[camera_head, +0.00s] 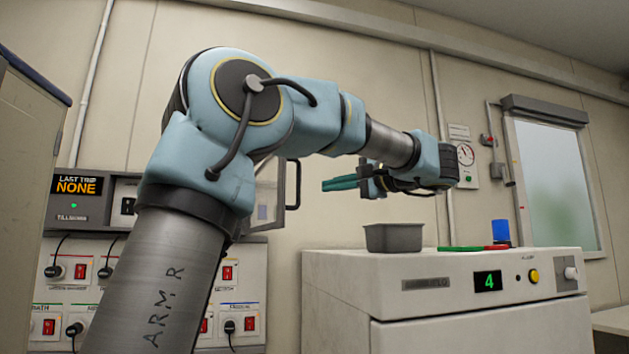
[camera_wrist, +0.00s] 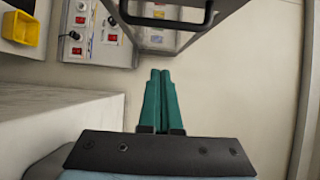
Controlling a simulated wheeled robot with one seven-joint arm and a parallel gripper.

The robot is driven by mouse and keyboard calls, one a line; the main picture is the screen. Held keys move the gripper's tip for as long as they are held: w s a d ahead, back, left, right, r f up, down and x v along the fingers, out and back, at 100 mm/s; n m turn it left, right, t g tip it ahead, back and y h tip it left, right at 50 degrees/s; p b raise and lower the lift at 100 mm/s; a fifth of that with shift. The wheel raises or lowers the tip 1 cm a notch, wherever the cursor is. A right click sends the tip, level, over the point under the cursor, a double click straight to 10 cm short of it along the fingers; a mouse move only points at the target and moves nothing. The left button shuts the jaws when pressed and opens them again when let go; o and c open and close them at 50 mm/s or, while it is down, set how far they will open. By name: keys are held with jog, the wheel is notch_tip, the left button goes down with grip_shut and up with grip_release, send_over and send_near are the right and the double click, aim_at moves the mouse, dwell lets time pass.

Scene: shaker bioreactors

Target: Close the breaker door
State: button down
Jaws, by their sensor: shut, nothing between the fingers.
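The breaker door (camera_head: 267,200) stands swung open, out from the wall panel, partly hidden behind my arm in the head view. Its dark bar handle (camera_head: 297,185) faces right. In the wrist view the door (camera_wrist: 217,14) runs across the top, with the black handle (camera_wrist: 165,20) at the top middle. My gripper (camera_head: 325,186) is shut and empty, with its teal fingers pointing left toward the handle side of the door. In the wrist view the fingertips (camera_wrist: 160,72) sit below the handle with a gap between them. The breaker compartment is mostly hidden by my arm.
A wall panel with red switches and plugged cables (camera_head: 80,270) lies behind my arm. A white machine (camera_head: 450,268) at right carries a grey bin (camera_head: 394,237) and a blue cup (camera_head: 500,230). A yellow bin (camera_wrist: 21,28) shows at the wrist view's upper left.

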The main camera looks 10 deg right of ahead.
jog(key=shift+s+a, duration=0.25)
jog(key=shift+a, duration=0.85)
jog(key=shift+s+a, duration=0.2)
jog(key=shift+a, duration=0.85)
jog(key=shift+s+a, duration=0.1)
